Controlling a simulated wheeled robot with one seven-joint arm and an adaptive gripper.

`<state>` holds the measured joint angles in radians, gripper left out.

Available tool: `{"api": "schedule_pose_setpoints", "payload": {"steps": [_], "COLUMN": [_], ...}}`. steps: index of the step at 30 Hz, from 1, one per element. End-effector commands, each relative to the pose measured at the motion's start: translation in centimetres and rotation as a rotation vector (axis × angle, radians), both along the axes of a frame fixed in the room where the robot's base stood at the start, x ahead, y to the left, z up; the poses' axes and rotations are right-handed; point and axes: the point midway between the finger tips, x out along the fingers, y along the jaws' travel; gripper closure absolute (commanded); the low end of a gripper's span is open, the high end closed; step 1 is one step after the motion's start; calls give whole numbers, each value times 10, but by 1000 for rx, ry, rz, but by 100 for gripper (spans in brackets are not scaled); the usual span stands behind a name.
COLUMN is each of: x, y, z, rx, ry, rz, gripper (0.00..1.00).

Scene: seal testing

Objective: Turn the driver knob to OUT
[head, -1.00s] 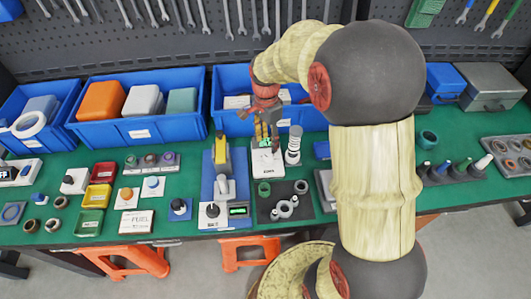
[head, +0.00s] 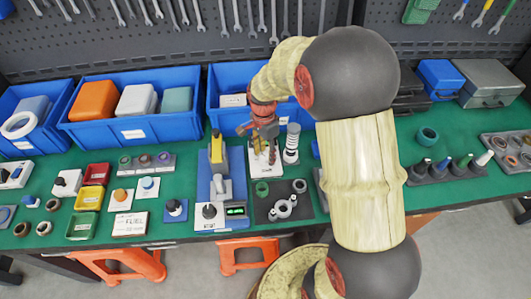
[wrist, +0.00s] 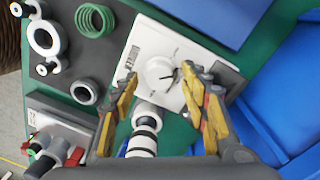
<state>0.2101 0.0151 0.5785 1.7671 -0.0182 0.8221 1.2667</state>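A white box with a round white knob (wrist: 160,74) and small dark lettering stands on the green bench. The knob has a dark pointer mark, and I cannot read the lettering. In the head view the white box (head: 262,168) is partly hidden under my gripper (head: 264,148). In the wrist view my gripper (wrist: 161,76) is open, with one yellow finger on each side of the knob. The fingertips look apart from the knob; their exact height over it is hard to tell.
A black-and-white ringed cylinder (head: 291,143) stands close to the right of the box. A dark mat with rings (head: 283,208) lies in front. A blue fixture (head: 205,185) with a yellow part is to the left. Blue bins (head: 222,122) stand behind.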

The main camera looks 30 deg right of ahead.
Motion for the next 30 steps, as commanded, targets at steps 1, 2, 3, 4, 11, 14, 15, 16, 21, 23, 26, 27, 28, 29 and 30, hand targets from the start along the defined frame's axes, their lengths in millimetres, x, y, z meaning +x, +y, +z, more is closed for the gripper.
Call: {"api": "schedule_pose_setpoints", "payload": {"steps": [1, 2, 3, 4, 11, 14, 15, 16, 21, 23, 26, 27, 28, 29, 30], "x": [0, 0, 0, 0, 0, 0, 0, 0, 0, 0, 0, 0, 0, 0, 0], "y": [0, 0, 0, 0, 0, 0, 0, 0, 0, 0, 0, 0, 0, 0, 0], "z": [0, 0, 0, 0, 0, 0, 0, 0, 0, 0, 0, 0, 1, 1, 1], "rx": [0, 0, 0, 0, 0, 0, 0, 0, 0, 0, 0, 0, 0, 0, 0], "ry": [0, 0, 0, 0, 0, 0, 0, 0, 0, 0, 0, 0, 0, 1, 1], "rz": [0, 0, 0, 0, 0, 0, 0, 0, 0, 0, 6, 11, 17, 25, 37], "gripper": [59, 61, 63, 65, 78, 84, 86, 88, 97, 98, 98, 98, 98, 98, 98]}}
